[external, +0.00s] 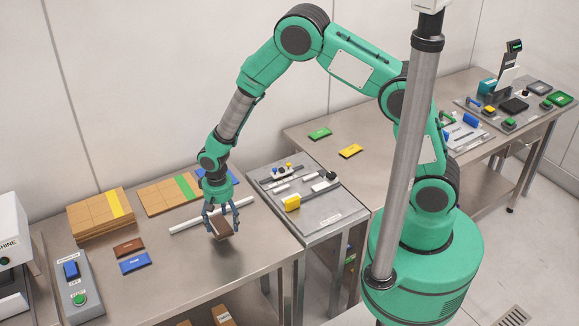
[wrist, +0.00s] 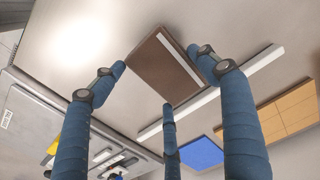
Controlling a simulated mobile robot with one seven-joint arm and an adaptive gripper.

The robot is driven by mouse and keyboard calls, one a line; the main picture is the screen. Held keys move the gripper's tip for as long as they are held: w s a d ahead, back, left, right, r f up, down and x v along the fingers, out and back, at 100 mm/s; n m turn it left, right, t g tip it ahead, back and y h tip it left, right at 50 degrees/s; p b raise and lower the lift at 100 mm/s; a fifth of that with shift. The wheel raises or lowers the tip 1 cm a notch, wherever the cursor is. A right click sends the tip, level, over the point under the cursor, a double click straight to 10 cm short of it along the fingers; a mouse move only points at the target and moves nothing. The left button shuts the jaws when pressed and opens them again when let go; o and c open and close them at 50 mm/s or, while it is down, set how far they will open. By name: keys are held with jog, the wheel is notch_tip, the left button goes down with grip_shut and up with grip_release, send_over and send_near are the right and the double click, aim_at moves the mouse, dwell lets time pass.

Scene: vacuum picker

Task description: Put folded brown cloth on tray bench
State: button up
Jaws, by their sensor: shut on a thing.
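A folded brown cloth (external: 221,229) with a pale stripe along one edge is between the fingers of my gripper (external: 221,212), over the left metal table. In the wrist view, the brown cloth (wrist: 165,67) lies between the blue fingertips of my gripper (wrist: 163,75), which is shut on it. The cloth looks tilted in the external view; I cannot tell if it clears the tabletop. A bench with a grey tray (external: 325,208) stands just right of this table; its edge also shows at lower left in the wrist view (wrist: 25,110).
Another brown folded piece (external: 129,247) and a blue one (external: 136,263) lie to the left. A white bar (external: 185,224) lies behind my gripper, near stacked tan boards (external: 95,212). A control box (external: 77,285) stands front left.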

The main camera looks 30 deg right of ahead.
aim_at(222, 222)
jog(key=shift+w+a+f, duration=0.1)
jog(key=shift+f, duration=0.8)
jog(key=shift+w+a+f, duration=0.1)
jog(key=shift+f, duration=0.75)
jog(key=shift+d+f, duration=0.1)
jog(key=shift+f, duration=0.1)
jog(key=o, duration=1)
jog(key=shift+r, duration=0.15)
notch_tip(222, 222, up, 12)
jog(key=shift+r, duration=0.1)
